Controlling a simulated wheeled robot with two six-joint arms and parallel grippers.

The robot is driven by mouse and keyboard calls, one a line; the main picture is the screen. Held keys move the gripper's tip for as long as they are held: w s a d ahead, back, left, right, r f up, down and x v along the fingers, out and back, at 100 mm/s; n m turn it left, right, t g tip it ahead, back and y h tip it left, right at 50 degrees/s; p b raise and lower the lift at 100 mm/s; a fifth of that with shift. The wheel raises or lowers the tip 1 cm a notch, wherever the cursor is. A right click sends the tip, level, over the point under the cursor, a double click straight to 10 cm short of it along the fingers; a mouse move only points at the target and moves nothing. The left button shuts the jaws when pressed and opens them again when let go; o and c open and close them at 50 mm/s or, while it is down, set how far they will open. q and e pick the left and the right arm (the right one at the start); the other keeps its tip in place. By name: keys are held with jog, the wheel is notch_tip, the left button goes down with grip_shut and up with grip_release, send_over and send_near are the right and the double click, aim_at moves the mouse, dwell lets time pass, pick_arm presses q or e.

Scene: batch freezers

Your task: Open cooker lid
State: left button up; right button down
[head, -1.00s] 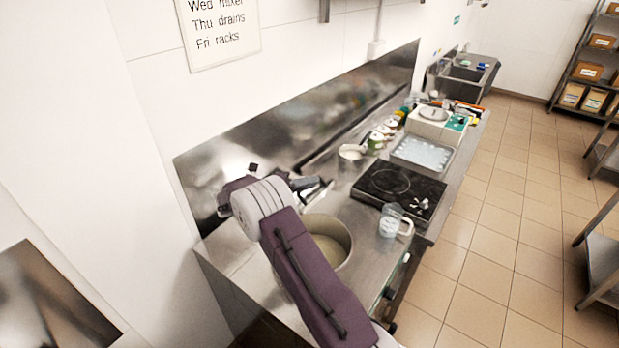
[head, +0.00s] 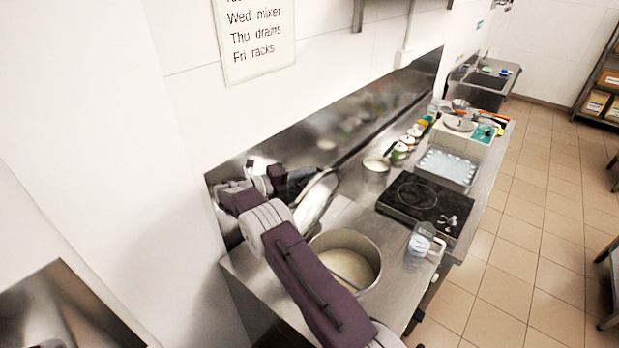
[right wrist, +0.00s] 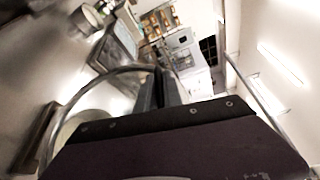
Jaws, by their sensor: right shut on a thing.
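The cooker pot (head: 352,262) stands open on the steel counter at the lower middle of the head view, with pale contents showing inside. Its round lid (head: 317,200) is off the pot, held tilted steeply on edge above and behind the rim, near the steel backsplash. My right gripper (head: 292,188) is beside the lid, partly hidden by my wrist. In the right wrist view the dark fingers (right wrist: 166,88) are closed together, with the lid's curved rim (right wrist: 88,84) around them. The handle itself is hidden. My left gripper is not in view.
A black hob (head: 425,205) lies right of the pot, with a clear jug (head: 421,240) at the front edge. A small saucepan (head: 376,168), several tins and a tray (head: 448,167) stand farther back. The steel backsplash (head: 350,135) is close behind the lid.

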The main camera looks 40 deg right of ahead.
dwell(0.3)
jog(key=c, duration=1.5)
grip_release()
jog(key=shift+f, duration=0.1)
jog(key=a+b, duration=0.1)
jog(key=a, duration=0.2)
jog(key=a+b, duration=0.1)
jog(key=a, duration=0.2)
jog(key=w+a+r+b, duration=0.1)
jog(key=a+b, duration=0.1)
jog(key=a, duration=0.1)
jog(key=shift+d, duration=0.1)
